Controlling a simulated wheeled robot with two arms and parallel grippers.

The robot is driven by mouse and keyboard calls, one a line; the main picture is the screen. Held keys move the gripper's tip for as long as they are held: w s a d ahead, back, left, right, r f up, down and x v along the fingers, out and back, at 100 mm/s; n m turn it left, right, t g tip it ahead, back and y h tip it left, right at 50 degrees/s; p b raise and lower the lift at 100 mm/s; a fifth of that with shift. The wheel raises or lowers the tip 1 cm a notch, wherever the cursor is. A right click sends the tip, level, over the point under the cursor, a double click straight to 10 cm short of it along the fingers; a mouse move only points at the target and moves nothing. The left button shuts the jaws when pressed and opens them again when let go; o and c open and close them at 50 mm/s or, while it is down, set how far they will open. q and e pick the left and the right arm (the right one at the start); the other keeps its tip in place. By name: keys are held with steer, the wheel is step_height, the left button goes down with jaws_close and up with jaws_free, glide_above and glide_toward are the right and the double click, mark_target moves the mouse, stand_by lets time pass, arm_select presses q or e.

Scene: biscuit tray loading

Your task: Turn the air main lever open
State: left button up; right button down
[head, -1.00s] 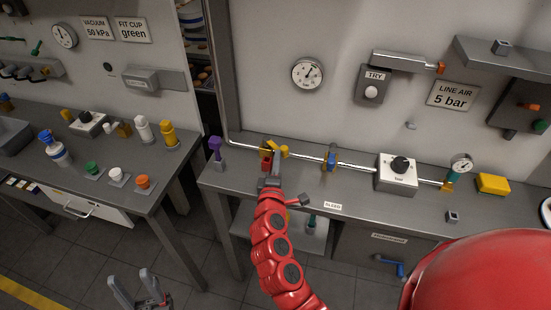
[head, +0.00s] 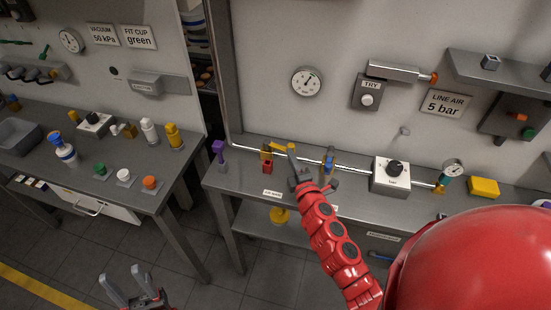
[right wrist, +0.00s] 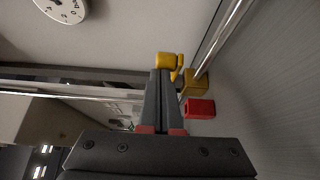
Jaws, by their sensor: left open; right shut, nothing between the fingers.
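The yellow air main lever (head: 277,149) sits on its yellow valve on the pipe at the back of the middle bench. It runs roughly along the pipe. My right gripper (head: 292,152) is shut and empty, its tips at the lever's right end. In the right wrist view the shut fingertips (right wrist: 161,73) are right beside the yellow lever end (right wrist: 168,60); I cannot tell whether they touch. The valve body (right wrist: 194,83) shows behind. My left gripper (head: 132,284) is open and empty, low over the floor.
A red block (head: 267,167) stands just below the valve, and a purple-topped item (head: 219,153) to its left. A blue-handled valve (head: 329,160) and a white regulator box (head: 391,177) are farther right on the pipe. A gauge (head: 306,82) hangs above.

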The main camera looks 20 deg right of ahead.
steer(key=shift+w+d+f+b, duration=0.2)
steer(key=shift+w+d+b, duration=0.2)
steer(key=shift+d, duration=0.3)
steer(key=shift+w+d, duration=0.15)
steer(key=shift+d, duration=0.2)
steer(key=shift+a, duration=0.1)
